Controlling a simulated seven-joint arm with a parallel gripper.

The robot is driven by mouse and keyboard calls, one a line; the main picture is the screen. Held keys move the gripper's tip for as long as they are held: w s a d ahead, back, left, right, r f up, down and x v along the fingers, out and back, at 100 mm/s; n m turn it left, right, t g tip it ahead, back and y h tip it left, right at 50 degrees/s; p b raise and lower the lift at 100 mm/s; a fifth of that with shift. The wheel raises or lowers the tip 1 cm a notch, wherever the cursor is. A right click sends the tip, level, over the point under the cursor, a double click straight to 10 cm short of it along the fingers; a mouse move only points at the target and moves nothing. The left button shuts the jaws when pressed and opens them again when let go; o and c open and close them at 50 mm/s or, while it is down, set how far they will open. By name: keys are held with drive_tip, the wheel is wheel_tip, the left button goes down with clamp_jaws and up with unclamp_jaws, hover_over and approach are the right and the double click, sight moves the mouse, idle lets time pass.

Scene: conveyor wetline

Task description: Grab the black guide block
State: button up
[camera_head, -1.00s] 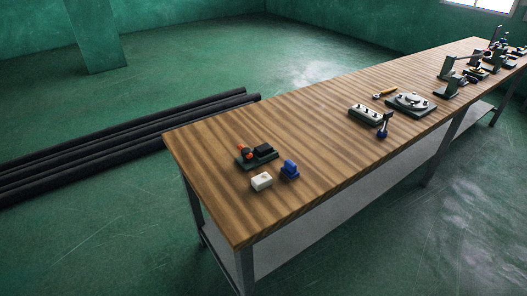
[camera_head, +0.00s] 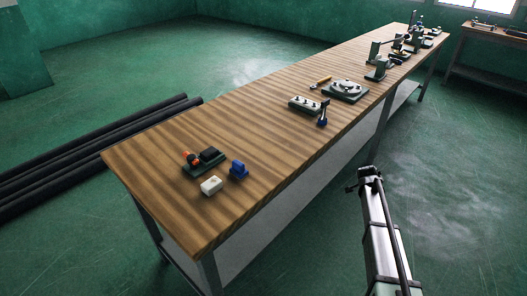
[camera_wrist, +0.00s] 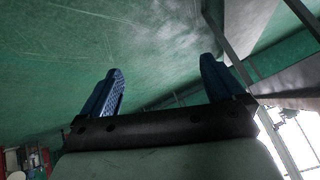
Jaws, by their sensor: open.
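A black block (camera_head: 210,154), which looks like the guide block, sits on a dark green base plate (camera_head: 206,169) near the close left end of the wooden bench. An orange-and-black part (camera_head: 191,158) stands beside it on the same plate. My gripper (camera_wrist: 160,65) shows in the wrist view with its two blue fingers wide apart and nothing between them. It faces green floor and a bench's metal frame; the block is not in that view. In the head view my arm rises at lower right, off the bench's front side, well away from the block.
A white block (camera_head: 211,186) and a blue block (camera_head: 239,169) stand close in front of the base plate. Bare wood lies between the groups. Black pipes (camera_head: 95,145) lie on the floor behind.

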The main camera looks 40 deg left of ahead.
drive_tip(key=w+a+r+m+t+y, duration=0.1)
drive_tip(key=w+a+r+t+y, duration=0.1)
drive_tip(key=a+r, duration=1.1)
drive_tip(key=w+a+r+m+t+y, duration=0.1)
drive_tip(key=w+a+r+t, duration=0.15)
drive_tip(key=a+r, duration=1.05)
wheel_tip(320, 180, up, 8)
drive_tip(key=m+g+h, duration=0.3)
drive_tip(key=m+g, duration=0.8)
drive_tip(key=g, duration=0.2)
hover_over(209, 151)
drive_tip(key=shift+t, duration=0.25)
wheel_tip(209, 151, down, 13)
drive_tip(key=shift+d+f, duration=0.1)
drive_tip(key=c, duration=1.2)
